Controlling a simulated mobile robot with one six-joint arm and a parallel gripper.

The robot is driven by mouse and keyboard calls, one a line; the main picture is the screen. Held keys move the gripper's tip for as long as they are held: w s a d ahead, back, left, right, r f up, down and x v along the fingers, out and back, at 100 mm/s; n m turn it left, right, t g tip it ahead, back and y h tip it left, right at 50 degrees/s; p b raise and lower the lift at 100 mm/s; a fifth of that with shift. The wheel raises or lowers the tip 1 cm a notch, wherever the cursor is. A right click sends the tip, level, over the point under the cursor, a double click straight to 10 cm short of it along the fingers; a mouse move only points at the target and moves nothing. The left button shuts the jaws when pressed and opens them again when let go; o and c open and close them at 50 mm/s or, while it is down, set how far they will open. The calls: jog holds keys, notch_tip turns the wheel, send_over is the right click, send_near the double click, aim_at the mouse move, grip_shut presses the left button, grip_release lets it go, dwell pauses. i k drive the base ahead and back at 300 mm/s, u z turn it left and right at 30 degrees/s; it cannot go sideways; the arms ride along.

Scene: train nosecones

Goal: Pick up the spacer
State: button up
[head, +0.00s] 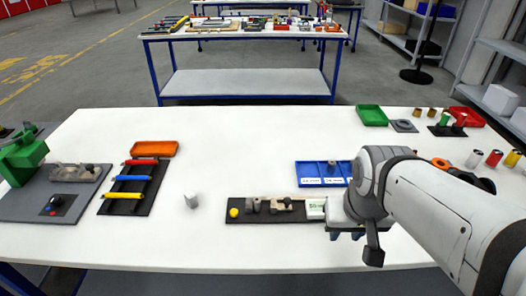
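I cannot tell for sure which part is the spacer. A small light-grey cylinder (191,200) stands alone on the white table, left of the middle. My gripper (345,236) points down over the right end of the dark fixture board, near the table's front edge. Its two dark fingertips look apart, and no part shows between them. The arm hides part of the blue tray and the table behind it.
The dark board (240,217) carries a yellow knob and metal parts. At left are a rack (112,205) with coloured-handled tools, an orange tray (154,149) and a green vise (22,158). Green (371,115) and red trays and small cylinders stand at right. The table's middle back is clear.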

aim_at(256, 201)
jog(key=u, duration=0.05)
jog(key=k, duration=0.5)
jog(key=z, duration=1.9)
jog(key=k, duration=1.05)
jog(key=u, duration=1.3)
jog(key=i, duration=1.05)
jog(key=u, duration=0.05)
